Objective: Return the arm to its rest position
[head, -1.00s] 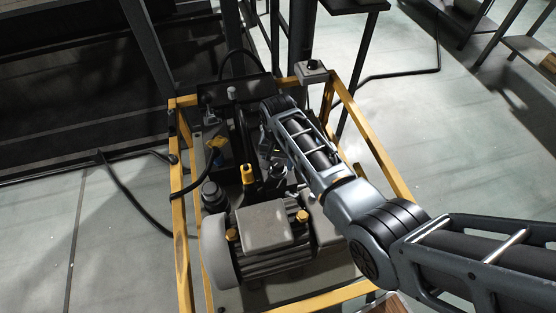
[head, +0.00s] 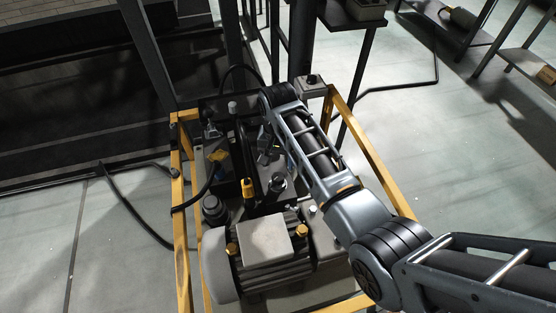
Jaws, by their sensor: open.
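My arm reaches in from the lower right and bends down at its far end over a pump unit inside a yellow frame. My gripper (head: 267,152) hangs at that end, small and dark against the machine and partly hard to make out. Its jaws are open and I see nothing held in them. It is above the back part of the unit, near a dark block with fittings (head: 277,186). I cannot tell whether it touches anything.
The yellow frame (head: 366,147) surrounds the unit, with a grey motor (head: 265,243) in front. A small switch box (head: 311,87) sits at the back corner. A black hose (head: 130,207) runs along the floor at left. Dark posts stand behind; shelves are at upper right.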

